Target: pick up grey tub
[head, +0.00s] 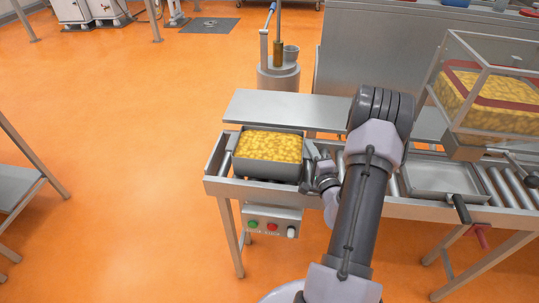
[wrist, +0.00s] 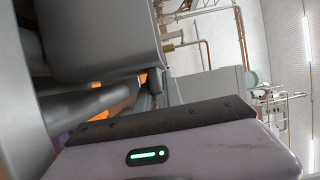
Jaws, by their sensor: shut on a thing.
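The grey tub (head: 268,171), full of yellow pieces, is at the left end of the roller conveyor in the head view. It looks level, and I cannot tell whether it rests on the rollers or is just above them. My gripper (head: 311,162) is at the tub's right side and is shut on it; the exact contact is partly hidden by my wrist. In the wrist view a large smooth grey surface, likely the tub (wrist: 100,38), fills the upper left, close to my gripper's dark edge.
The conveyor frame (head: 213,187) surrounds the tub, with a control box (head: 271,221) below. A flat metal shelf (head: 260,107) runs behind. Open orange floor lies left.

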